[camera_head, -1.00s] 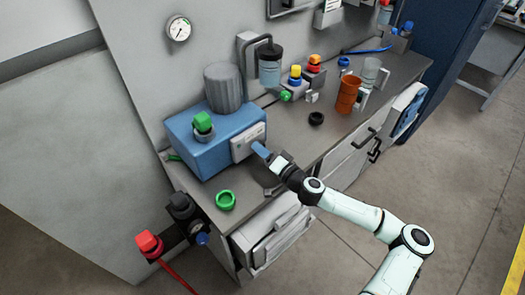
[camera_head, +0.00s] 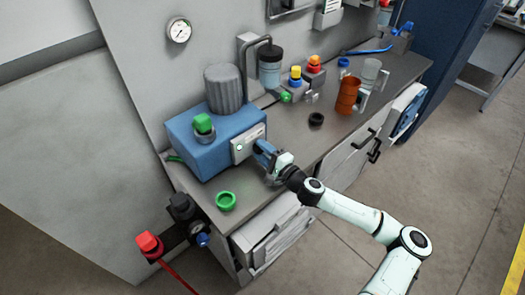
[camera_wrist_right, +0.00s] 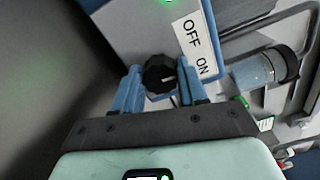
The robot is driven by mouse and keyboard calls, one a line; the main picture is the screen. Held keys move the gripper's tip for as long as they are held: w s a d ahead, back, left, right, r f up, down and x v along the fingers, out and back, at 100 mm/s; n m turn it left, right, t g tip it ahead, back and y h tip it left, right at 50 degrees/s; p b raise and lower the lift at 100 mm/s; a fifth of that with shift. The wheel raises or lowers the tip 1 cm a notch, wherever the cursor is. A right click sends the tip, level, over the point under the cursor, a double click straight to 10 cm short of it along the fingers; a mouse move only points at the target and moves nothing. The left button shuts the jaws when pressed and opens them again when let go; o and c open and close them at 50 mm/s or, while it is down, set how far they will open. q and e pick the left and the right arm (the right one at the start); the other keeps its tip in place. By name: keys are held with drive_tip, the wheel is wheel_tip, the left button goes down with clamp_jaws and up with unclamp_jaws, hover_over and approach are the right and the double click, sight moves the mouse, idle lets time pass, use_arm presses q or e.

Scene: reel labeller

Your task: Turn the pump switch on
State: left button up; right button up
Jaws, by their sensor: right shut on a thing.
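The pump switch is a round black knob (camera_wrist_right: 160,75) on the pump unit's light plate (camera_head: 243,148). In the wrist view a white label (camera_wrist_right: 197,45) beside it reads OFF and ON. My right gripper (camera_head: 262,147) is at the plate, its blue fingers on either side of the knob, shut on it. I cannot clearly tell which word the knob's mark points to. A small green light (camera_wrist_right: 166,2) glows at the top of the wrist view. The fingers hide the knob in the head view. My left gripper is not in view.
The blue pump unit (camera_head: 190,145) carries a grey ribbed motor (camera_head: 224,90) and a green-capped knob (camera_head: 204,124). A green ring (camera_head: 226,201) lies on the bench in front. A black ring (camera_head: 316,119) and an orange cup (camera_head: 347,96) stand to the right.

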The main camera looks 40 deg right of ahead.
drive_tip(key=m, duration=0.4)
drive_tip(key=shift+m+p, duration=0.3)
drive_tip(key=shift+p, duration=0.05)
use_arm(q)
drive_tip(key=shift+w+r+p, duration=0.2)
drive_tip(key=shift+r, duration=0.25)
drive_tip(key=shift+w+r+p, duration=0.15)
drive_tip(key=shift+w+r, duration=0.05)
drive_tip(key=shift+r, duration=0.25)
use_arm(e)
drive_tip(key=shift+r+m, duration=0.1)
drive_tip(key=shift+m, duration=1.5)
drive_tip(key=o, duration=1.1)
drive_tip(key=shift+c, duration=0.2)
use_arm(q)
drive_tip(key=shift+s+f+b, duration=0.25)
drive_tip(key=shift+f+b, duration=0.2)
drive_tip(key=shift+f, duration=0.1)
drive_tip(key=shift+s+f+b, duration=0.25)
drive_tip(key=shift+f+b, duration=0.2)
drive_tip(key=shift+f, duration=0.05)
use_arm(e)
drive_tip(key=s+d, duration=0.1)
drive_tip(key=s, duration=1.2)
drive_tip(key=shift+s, duration=0.2)
drive_tip(key=shift+d, duration=0.15)
